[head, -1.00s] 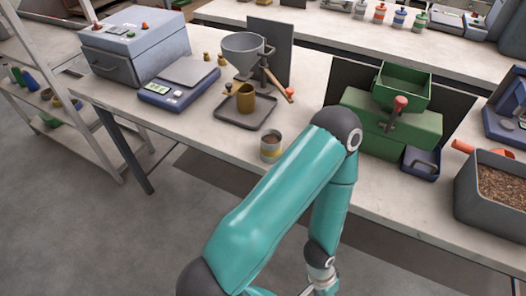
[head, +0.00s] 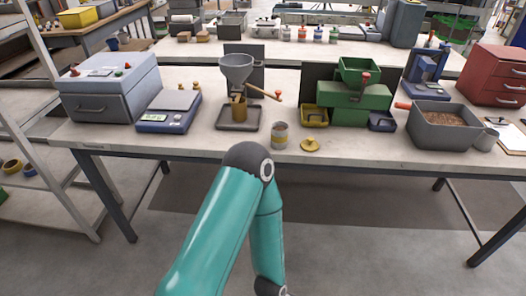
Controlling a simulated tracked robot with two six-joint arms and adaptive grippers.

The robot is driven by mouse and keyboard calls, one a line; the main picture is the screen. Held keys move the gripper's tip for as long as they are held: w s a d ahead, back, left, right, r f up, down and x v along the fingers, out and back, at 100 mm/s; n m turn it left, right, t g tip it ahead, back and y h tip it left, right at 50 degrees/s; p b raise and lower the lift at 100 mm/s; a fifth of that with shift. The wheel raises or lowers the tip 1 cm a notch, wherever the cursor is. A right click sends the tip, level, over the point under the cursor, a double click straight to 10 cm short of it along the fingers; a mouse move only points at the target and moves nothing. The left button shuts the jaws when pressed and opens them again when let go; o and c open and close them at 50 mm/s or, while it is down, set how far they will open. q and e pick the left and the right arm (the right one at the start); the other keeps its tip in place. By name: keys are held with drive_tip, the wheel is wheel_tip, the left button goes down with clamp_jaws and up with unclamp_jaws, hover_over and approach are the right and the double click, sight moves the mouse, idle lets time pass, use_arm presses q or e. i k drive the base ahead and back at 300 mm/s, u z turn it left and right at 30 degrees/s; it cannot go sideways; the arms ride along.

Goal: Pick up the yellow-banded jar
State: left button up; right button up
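The yellow-banded jar (head: 279,137) stands upright near the front edge of the workbench, just right of the dark tray under the funnel. It looks like a small pale container with a yellow band; its contents are too small to make out. A round yellow lid-like piece with a knob (head: 310,146) lies on the bench to the right of the jar. One of my teal arms rises from the bottom with its elbow in front of the bench, below and left of the jar in the picture. Neither gripper is in the picture.
A dark tray (head: 225,126) holds a brown cup under a grey funnel (head: 237,69). A blue scale (head: 158,123) stands left. A small yellow bin (head: 314,117), a green machine (head: 372,97) and a grey bin of pellets (head: 425,134) stand right. Bench space around the jar is narrow.

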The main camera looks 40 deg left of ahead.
sight(279, 129)
drive_tip(key=u, duration=0.95)
drive_tip(key=k, duration=0.1)
drive_tip(key=u, duration=0.7)
drive_tip(key=i, duration=1)
drive_tip(key=z, duration=0.05)
drive_tip(key=k, duration=0.75)
drive_tip(key=u, duration=0.2)
drive_tip(key=i, duration=0.75)
drive_tip(key=z, duration=0.1)
